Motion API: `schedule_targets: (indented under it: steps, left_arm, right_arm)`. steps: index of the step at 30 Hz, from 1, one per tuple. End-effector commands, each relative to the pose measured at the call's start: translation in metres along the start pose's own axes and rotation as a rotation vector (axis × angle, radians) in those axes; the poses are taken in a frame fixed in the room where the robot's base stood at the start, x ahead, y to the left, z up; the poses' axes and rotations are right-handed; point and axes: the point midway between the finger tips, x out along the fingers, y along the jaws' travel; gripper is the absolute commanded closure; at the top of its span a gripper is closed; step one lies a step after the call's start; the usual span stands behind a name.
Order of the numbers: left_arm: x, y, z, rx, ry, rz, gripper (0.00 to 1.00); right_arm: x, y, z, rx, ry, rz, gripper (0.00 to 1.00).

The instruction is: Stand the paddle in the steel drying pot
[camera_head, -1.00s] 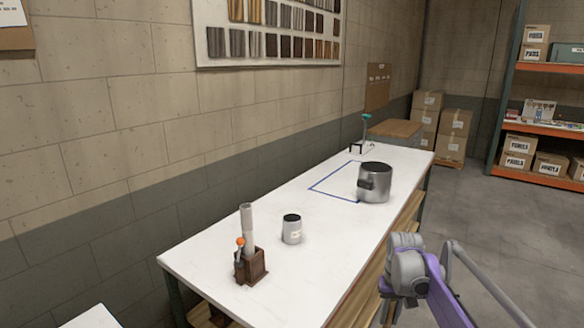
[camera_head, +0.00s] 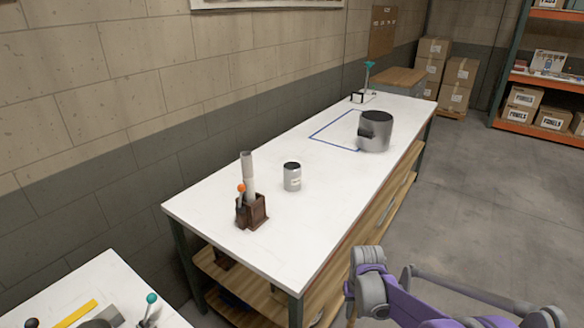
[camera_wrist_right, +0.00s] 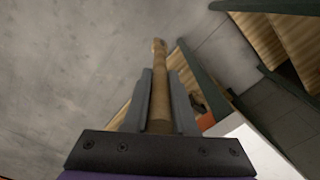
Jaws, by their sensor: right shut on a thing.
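My right gripper (camera_wrist_right: 162,78) is shut on a long wooden stick, which looks like the paddle (camera_wrist_right: 160,65). The stick points away from the wrist, over the grey floor and clear of the bench. In the head view my right arm is at the lower right, beside the bench's near side; its fingers and the paddle cannot be made out there. My left gripper is out of view.
A brown holder (camera_head: 252,212) with a pale tube and an orange-topped tool, and a small grey can (camera_head: 292,176), stand on the bench. A teal-topped stand (camera_head: 367,80) is at its far end. Another white table (camera_head: 85,285) is at lower left.

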Motion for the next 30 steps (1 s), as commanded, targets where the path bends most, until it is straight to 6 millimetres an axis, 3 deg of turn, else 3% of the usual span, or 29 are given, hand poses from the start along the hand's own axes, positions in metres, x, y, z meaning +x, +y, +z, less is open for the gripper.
schedule_targets:
  steps: [18,30]
  left_arm:
    - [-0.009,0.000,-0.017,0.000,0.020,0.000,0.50]
    - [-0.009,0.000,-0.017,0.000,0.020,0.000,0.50]
  right_arm:
    - [-0.039,0.000,-0.049,0.000,0.001,0.000,1.00]
    - [-0.043,0.000,-0.054,0.000,0.000,0.000,1.00]
